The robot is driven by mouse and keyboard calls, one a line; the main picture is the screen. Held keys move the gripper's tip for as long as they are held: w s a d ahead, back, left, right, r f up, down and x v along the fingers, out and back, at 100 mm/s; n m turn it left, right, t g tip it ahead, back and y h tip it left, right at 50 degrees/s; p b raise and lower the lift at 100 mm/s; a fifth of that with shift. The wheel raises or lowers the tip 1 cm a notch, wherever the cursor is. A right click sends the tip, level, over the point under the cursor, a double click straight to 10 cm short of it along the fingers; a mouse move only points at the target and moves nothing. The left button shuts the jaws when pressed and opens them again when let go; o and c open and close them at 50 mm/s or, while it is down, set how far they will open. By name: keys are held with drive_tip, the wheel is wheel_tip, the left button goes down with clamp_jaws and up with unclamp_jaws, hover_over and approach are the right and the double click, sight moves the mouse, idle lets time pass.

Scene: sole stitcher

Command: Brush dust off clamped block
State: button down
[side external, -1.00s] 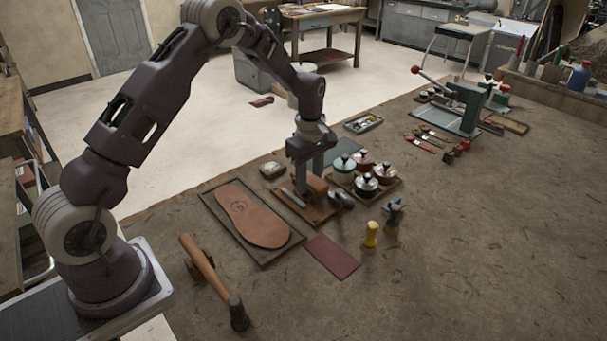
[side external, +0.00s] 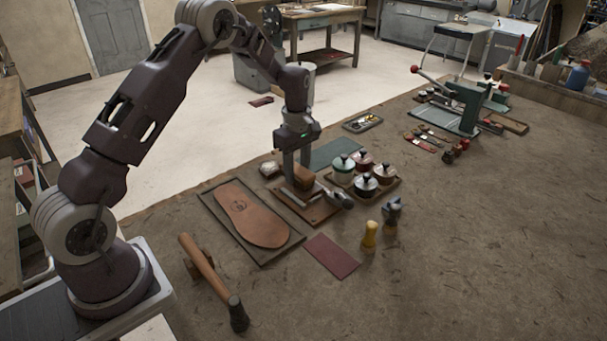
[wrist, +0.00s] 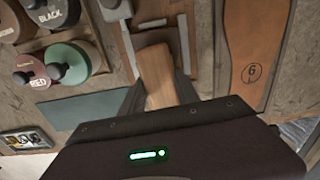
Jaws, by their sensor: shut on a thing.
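My gripper (side external: 296,174) is shut on a brown wooden piece (side external: 304,178), which looks like a brush back; no bristles show. In the wrist view the piece (wrist: 155,75) lies between my two fingers, over the near end of a reddish-brown board. The board (side external: 318,211) also shows in the side view, low on the bench below my gripper. Grey metal strips (wrist: 127,45) run along the board in the wrist view. I cannot make out the clamped block or any dust, and cannot tell whether the held piece touches the board.
A sole in a dark tray (side external: 258,254) lies left of the board. Lidded pots (side external: 366,186) stand close on its right, with a green mat (side external: 330,153) behind. The bench's right front is clear.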

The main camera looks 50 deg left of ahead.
drive_tip(key=shift+d+r, duration=0.1)
drive_tip(key=shift+r, duration=3.95)
